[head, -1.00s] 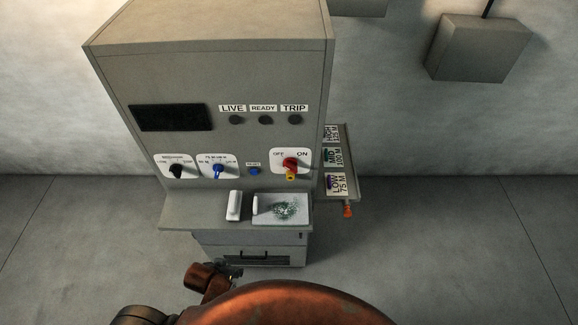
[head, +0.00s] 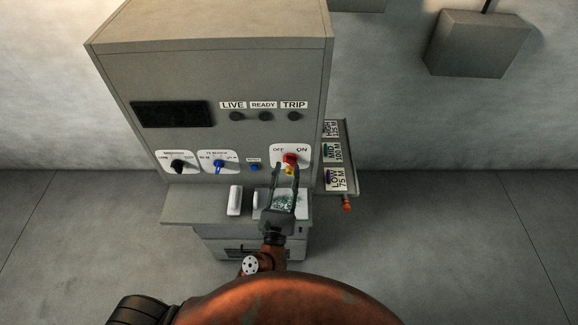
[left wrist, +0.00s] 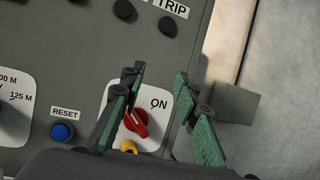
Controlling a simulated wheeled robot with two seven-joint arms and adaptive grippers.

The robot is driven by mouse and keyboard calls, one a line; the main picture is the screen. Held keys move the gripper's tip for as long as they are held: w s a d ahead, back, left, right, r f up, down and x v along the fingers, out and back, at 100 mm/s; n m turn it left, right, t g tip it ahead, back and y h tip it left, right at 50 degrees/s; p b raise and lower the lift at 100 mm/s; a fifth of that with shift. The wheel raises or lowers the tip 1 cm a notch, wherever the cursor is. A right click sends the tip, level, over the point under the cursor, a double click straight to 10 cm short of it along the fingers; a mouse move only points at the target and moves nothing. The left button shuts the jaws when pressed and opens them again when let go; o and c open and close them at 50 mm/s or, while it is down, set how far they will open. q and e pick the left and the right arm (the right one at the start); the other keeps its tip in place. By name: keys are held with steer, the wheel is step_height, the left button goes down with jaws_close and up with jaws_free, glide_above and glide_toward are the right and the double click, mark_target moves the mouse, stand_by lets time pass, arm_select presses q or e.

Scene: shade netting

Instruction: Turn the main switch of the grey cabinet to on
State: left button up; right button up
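The grey cabinet (head: 222,70) stands against the wall in the head view. Its main switch (head: 290,158) is a red handle on a white plate marked OFF and ON, with a yellow part below it. The switch also shows in the left wrist view (left wrist: 137,123), where the ON label is visible and OFF is hidden. I cannot tell its exact setting. My left gripper (head: 285,167) is open and empty in front of the switch, fingers pointing at the panel. In the wrist view its fingers (left wrist: 157,78) appear either side of the switch, the left one nearer. My right gripper is out of view.
A ledge (head: 190,207) juts out below. A side panel with labelled tags (head: 334,153) stands to the right. Open floor lies on both sides.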

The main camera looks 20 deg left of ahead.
mark_target(289, 165)
arm_select(q)
step_height(289, 165, down, 8)
steer(key=w+n+g+y, duration=0.1)
steer(key=n+g+y, duration=0.3)
steer(key=n, duration=0.7)
steer(key=shift+g+h, duration=0.5)
steer(key=shift+h, duration=0.2)
steer(key=x, duration=0.2)
steer(key=p+x, duration=0.1)
steer(key=x, duration=0.1)
steer(key=p+x, duration=0.1)
steer(key=x, duration=0.1)
steer(key=shift+w+d+r, duration=0.15)
steer(key=shift+d, duration=0.15)
steer(key=shift+w+a, duration=0.2)
steer(key=shift+w, duration=0.4)
steer(key=shift+c, duration=0.4)
jaws_close()
